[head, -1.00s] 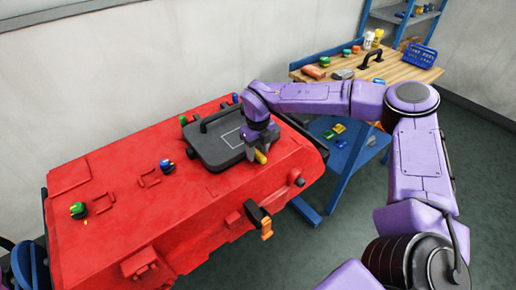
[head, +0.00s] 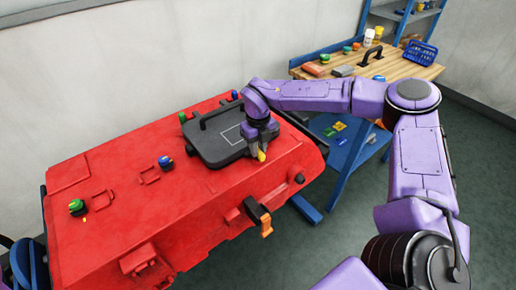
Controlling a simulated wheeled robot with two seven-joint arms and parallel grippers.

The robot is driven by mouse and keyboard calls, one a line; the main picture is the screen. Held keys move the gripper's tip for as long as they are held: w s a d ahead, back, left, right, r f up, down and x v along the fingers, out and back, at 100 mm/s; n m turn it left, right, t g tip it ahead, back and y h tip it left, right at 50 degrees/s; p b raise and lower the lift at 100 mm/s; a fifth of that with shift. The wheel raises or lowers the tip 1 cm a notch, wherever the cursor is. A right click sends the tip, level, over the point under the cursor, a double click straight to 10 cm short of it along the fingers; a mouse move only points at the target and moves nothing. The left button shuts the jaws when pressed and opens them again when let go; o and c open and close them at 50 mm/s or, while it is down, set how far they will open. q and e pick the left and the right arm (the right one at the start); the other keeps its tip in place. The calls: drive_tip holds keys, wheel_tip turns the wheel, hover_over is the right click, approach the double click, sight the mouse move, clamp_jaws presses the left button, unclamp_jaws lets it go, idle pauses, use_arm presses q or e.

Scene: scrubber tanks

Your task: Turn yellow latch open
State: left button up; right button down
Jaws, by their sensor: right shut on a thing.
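The yellow latch (head: 262,155) is at the front edge of the dark grey lid (head: 213,150) on the red scrubber tank (head: 130,215). My right gripper (head: 261,151) points down over the latch and is shut on it. The fingers hide part of the latch. The latch's visible end now points more toward the front edge of the tank. The lid lies flat and has a black handle on top. My left gripper is not in view.
Green and blue knobs (head: 166,162) stand on the tank top. An orange-tipped black lever (head: 262,221) sticks out from the tank's front side. A wooden workbench (head: 395,68) with a blue basket (head: 419,53) stands behind at the right.

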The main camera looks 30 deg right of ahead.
drive_tip(key=m+b, duration=0.2)
drive_tip(key=m, duration=0.2)
drive_tip(key=shift+f+b, duration=0.15)
drive_tip(key=shift+b, duration=0.2)
drive_tip(key=m+b, duration=0.2)
drive_tip(key=m, duration=0.2)
drive_tip(key=shift+b, duration=0.3)
drive_tip(key=m+b, duration=0.4)
drive_tip(key=m, duration=0.1)
drive_tip(key=shift+b, duration=0.3)
drive_tip(key=shift+m+b, duration=1.35)
drive_tip(key=shift+m, duration=0.35)
drive_tip(key=c, duration=1)
unclamp_jaws()
drive_tip(key=shift+o, duration=0.2)
wheel_tip(320, 180, up, 11)
